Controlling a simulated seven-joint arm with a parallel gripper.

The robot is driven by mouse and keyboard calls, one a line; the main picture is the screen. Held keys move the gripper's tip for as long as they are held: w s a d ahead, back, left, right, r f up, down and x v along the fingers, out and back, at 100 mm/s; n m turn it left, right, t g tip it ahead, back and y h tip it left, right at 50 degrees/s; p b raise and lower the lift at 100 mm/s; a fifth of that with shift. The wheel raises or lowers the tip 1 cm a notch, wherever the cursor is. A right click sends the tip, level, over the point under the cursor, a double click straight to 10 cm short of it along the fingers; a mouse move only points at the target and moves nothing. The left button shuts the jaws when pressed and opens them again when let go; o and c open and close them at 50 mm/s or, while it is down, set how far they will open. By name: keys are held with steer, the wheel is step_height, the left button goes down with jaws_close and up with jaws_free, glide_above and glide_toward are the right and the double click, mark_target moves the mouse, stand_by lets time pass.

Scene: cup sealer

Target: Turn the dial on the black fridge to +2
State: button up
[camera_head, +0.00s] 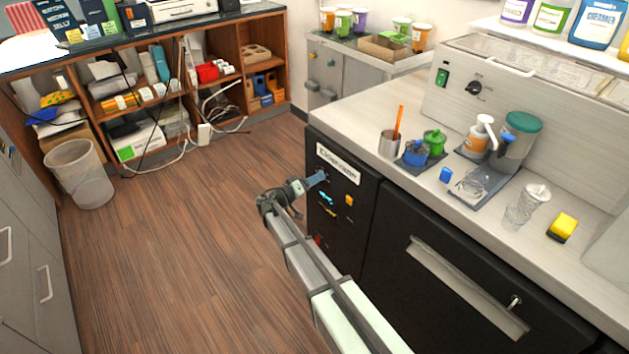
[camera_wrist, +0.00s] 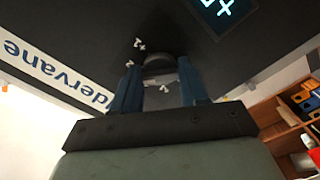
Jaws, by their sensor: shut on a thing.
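The black fridge (camera_head: 342,235) stands under the counter, with a white name label (camera_head: 339,164) on its front. Its dark round dial (camera_wrist: 158,60) shows in the wrist view between the two blue fingers of my gripper (camera_wrist: 157,72). Small white marks surround the dial, too small to read. My gripper (camera_head: 318,180) reaches the panel just below the label and is shut on the dial. The fingers largely hide the dial in the head view. A lit cyan display (camera_wrist: 226,10) is beside it in the wrist view. The dial's setting cannot be read.
The light counter (camera_head: 350,110) overhangs the fridge front. A silver machine (camera_head: 440,105) with its own black knob stands on it. A black door with a metal handle (camera_head: 465,290) is to the right. A waste bin (camera_head: 80,175) stands far left. The wooden floor between is clear.

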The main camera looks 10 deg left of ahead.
steer(key=shift+m, duration=1.2)
steer(key=o, duration=1.1)
steer(key=shift+c, duration=0.2)
steer(key=v, duration=1.3)
steer(key=shift+s+a, duration=0.25)
